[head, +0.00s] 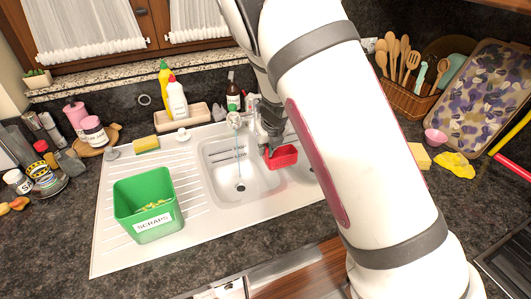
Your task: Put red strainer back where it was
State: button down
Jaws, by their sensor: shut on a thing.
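The red strainer (283,157) is a small red basket over the right part of the white sink (229,182), near the divider toward the second basin. My gripper (268,150) is at its left edge and is shut on it. My arm hides the area to the right, including most of the second basin. I cannot tell whether the strainer touches the sink or hangs just above it.
A tap (234,120) stands behind the basin, with water running. A green scraps bin (148,203) stands on the drainboard. Bottles (177,99) and a sponge (146,144) are behind. A utensil basket (407,98) and yellow cloth (454,165) are at right.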

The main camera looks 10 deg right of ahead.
aim_at(280, 153)
jog(key=shift+w+d+f, duration=0.1)
jog(key=shift+w+d, duration=0.1)
jog(key=shift+w, duration=0.8)
jog(key=shift+w+f, duration=0.15)
jog(key=shift+f, duration=0.1)
jog(key=shift+f+p, duration=0.3)
jog(key=shift+f, duration=1.2)
jog(key=shift+f, duration=0.15)
jog(key=c, duration=1.7)
grip_release()
